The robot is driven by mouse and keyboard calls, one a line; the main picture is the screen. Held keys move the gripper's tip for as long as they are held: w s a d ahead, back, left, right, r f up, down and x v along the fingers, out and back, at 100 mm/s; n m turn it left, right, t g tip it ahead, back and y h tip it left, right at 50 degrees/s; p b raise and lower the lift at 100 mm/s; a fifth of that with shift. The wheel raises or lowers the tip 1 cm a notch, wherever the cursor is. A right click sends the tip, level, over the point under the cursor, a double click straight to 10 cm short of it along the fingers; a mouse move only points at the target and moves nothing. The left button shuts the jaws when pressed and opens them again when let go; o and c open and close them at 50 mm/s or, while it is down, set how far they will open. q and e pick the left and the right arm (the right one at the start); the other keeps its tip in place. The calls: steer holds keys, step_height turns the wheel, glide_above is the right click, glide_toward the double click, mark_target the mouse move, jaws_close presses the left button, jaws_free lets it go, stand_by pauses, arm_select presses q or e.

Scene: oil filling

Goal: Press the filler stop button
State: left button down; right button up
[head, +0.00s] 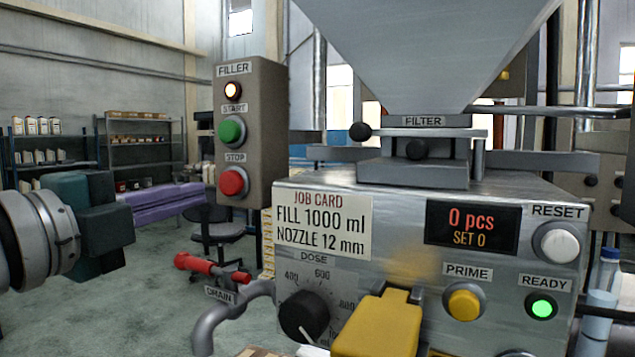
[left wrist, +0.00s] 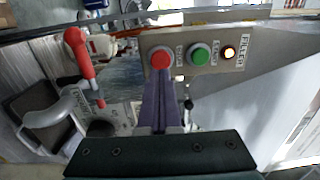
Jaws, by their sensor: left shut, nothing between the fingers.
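The filler box (head: 270,130) is a grey-brown panel with a lit amber lamp (head: 232,90), a green start button (head: 231,130) and a red stop button (head: 233,181) at the bottom. My left gripper (head: 203,192) comes in from the left with purple fingers shut and empty. Its tips are just left of the stop button, with a small gap showing in the head view. In the left wrist view the stop button (left wrist: 160,59) is right beyond the fingertips (left wrist: 163,82), beside the green start button (left wrist: 200,54). My right gripper is not in view.
The filling machine (head: 400,225) with hopper, dose knob (head: 304,316) and yellow prime button (head: 464,302) stands right of the box. A red-handled drain lever (head: 205,265) sits below the left fingers. A chair (head: 215,232) and shelves (head: 140,145) are behind.

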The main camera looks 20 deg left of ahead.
mark_target(228, 185)
arm_select(q)
steer(key=shift+w+d+p, duration=0.15)
steer(key=shift+w+p, duration=0.2)
steer(key=shift+w, duration=1.7)
steer(key=shift+r, duration=0.1)
